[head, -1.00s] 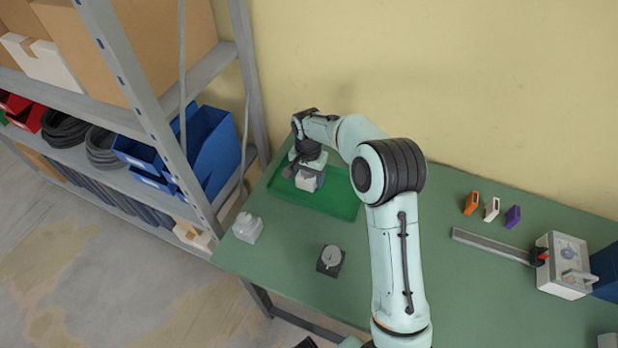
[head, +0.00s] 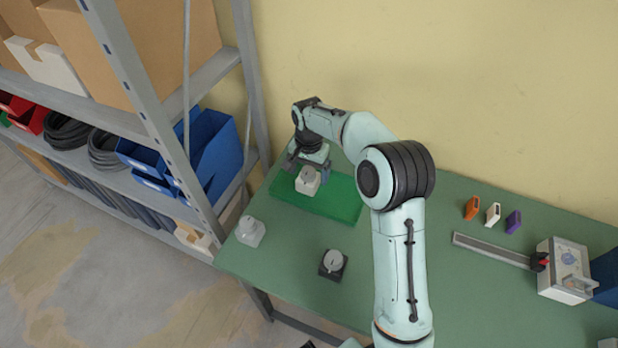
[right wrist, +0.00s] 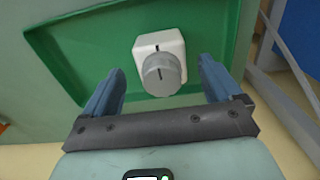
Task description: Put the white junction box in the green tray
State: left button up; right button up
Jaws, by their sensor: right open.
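The white junction box (head: 308,183) with a grey round knob sits inside the green tray (head: 345,214), towards its left part. In the right wrist view the box (right wrist: 150,46) appears upright on the tray floor, knob towards the camera. My right gripper (head: 307,170) is open, just behind and above the box. In the right wrist view its two blue-grey fingers (right wrist: 161,75) stand wide apart, with clear gaps to the box on both sides. My left gripper is not in view.
A pale box (head: 250,231) stands near the table's left edge, and a black box with a grey knob (head: 333,263) is in front of the tray. Orange, white and purple pieces (head: 493,214) lie at right. Metal shelving (head: 160,120) stands left; the wall is behind.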

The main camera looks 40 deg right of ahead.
notch_tip(320, 180, up, 8)
jog(key=shift+f+p, duration=0.15)
jog(key=shift+p, duration=0.25)
jog(key=shift+f, duration=0.1)
